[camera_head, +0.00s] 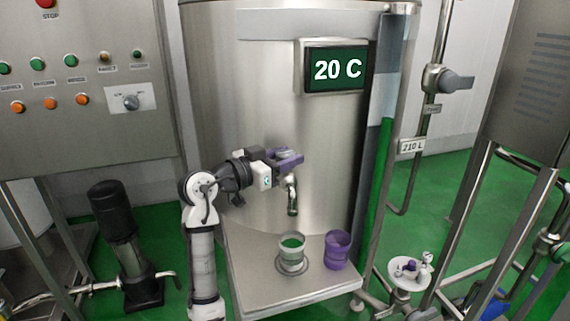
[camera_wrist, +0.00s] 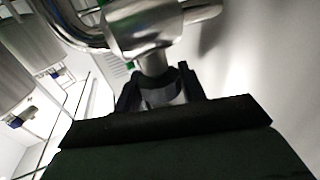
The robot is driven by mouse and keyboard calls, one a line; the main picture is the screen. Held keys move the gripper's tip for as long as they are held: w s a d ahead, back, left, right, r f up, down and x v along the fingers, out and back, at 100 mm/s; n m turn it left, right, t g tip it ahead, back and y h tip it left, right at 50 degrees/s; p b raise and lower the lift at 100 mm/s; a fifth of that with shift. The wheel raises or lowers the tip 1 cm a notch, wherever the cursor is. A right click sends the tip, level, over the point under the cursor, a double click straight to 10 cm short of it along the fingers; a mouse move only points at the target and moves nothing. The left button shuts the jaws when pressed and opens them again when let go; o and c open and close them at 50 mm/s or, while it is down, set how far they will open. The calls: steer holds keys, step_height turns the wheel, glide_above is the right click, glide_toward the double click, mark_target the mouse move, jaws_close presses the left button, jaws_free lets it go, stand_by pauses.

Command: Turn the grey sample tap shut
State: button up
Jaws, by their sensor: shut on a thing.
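The sample tap (camera_head: 291,196) sticks out of the front of the steel tank, its spout pointing down. In the wrist view the shiny tap body (camera_wrist: 145,28) fills the top of the picture. My gripper (camera_head: 290,158) is at the top of the tap, its purple fingers around the handle. In the wrist view my gripper (camera_wrist: 160,92) is shut on the grey tap handle (camera_wrist: 163,93), which is mostly hidden between the dark fingers. A cup with green contents (camera_head: 291,250) stands under the spout. I cannot see any stream falling from it.
A purple cup (camera_head: 337,250) stands right of the green-filled cup on the steel shelf (camera_head: 290,293). The tank (camera_head: 250,90) carries a 20 C display (camera_head: 337,69) and a green level gauge (camera_head: 379,180). A control panel (camera_head: 80,80) is at left, and a pipe valve (camera_head: 447,79) at right.

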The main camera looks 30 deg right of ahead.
steer(key=shift+m+g, duration=0.5)
steer(key=shift+g, duration=0.2)
steer(key=o, duration=1)
steer(key=shift+c, duration=0.2)
steer(key=shift+b, duration=0.3)
steer(key=a+b, duration=0.3)
steer(key=a, duration=1)
steer(key=shift+a, duration=0.4)
